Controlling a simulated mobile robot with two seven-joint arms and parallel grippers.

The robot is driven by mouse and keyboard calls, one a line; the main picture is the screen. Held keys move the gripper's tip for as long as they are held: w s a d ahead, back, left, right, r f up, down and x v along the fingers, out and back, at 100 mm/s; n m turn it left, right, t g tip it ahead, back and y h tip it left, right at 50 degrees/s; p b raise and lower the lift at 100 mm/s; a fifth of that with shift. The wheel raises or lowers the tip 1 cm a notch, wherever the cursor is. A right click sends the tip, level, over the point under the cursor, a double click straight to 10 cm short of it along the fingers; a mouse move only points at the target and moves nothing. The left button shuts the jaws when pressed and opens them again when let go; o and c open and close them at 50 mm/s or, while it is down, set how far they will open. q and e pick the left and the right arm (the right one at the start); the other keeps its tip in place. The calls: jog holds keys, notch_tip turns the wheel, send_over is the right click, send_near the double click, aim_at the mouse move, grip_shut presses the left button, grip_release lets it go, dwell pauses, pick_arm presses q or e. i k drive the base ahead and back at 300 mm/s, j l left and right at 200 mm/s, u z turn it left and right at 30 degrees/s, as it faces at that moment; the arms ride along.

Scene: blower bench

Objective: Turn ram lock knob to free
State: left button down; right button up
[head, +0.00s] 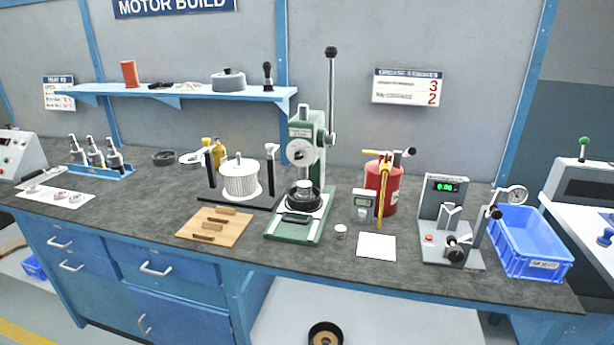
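A green arbor press (318,128) stands upright at the middle of the bench. Its long lever (331,85) points up and ends in a black ball. A round pale disc (302,152) with a small dark centre is on the front of the press head; I cannot tell whether this is the ram lock knob, nor read its setting. A dark round fixture with a pale metal part (305,190) sits on the press base, below the head. Neither of my grippers is in view.
A ribbed white cylinder (239,177) on a dark stand is left of the press. A wooden board (214,228) lies in front of it. Bare bench top shows at the front left.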

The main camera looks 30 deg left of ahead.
aim_at(299, 155)
jog(key=j, duration=0.6)
jog(key=i+j+u, duration=0.1)
jog(key=j, duration=0.5)
jog(key=i+j, duration=0.1)
jog(key=j, duration=0.5)
jog(key=j+u, duration=0.1)
jog(key=j, duration=0.55)
jog(key=i+j, duration=0.15)
jog(key=j, duration=0.4)
